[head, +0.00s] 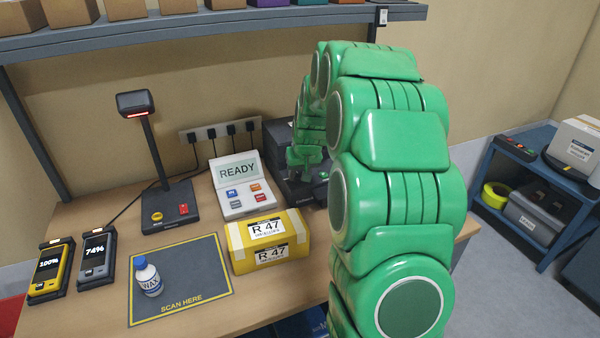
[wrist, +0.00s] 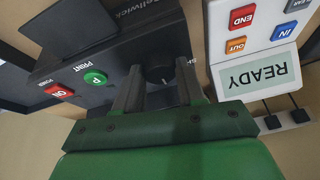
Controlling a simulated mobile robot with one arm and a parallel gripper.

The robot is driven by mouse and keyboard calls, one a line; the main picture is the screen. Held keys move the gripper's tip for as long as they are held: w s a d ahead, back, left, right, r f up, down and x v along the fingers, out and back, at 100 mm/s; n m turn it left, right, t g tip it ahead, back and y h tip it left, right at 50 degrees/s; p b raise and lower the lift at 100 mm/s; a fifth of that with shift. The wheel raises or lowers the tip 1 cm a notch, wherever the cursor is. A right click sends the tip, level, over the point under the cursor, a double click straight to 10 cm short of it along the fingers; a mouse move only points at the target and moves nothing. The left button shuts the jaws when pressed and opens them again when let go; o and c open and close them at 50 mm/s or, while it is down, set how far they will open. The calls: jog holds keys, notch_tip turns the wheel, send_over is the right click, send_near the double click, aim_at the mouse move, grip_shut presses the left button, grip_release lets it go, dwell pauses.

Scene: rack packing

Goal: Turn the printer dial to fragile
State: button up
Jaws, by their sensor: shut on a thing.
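The printer (wrist: 120,60) is a dark box with a red ON button and a green PRINT button; in the head view its dark body (head: 277,135) stands at the back of the bench, partly behind my arm. The dark round dial (wrist: 160,75) is on its panel. My gripper (wrist: 158,88) has one finger on either side of the dial and is shut on it. In the head view my gripper (head: 303,172) is down at the printer's front and the dial is hidden. The dial's labels are mostly covered, so I cannot tell its setting.
A white READY panel (head: 238,170) stands close beside the printer. A yellow parcel (head: 268,240) lies in front of it. A white bottle (head: 147,275) stands on the scan mat (head: 200,275). A shelf (head: 200,26) with boxes hangs above the bench.

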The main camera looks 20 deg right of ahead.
jog(key=m+h, duration=0.1)
jog(key=m, duration=0.1)
jog(key=m+h, duration=0.1)
jog(key=m, duration=0.2)
jog(key=shift+a+g, duration=0.2)
jog(key=shift+g, duration=0.1)
jog(key=shift+w+a+m+g+h, duration=0.1)
jog(key=shift+m+g+h, duration=0.2)
jog(key=shift+m, duration=0.8)
jog(key=shift+m+g+h, duration=0.2)
jog(key=shift+m+h, duration=0.1)
jog(key=shift+m, duration=0.8)
jog(key=o, duration=0.8)
jog(key=shift+c, duration=0.2)
jog(key=v, duration=0.7)
jog(key=shift+a+r, duration=0.2)
jog(key=shift+r, duration=0.1)
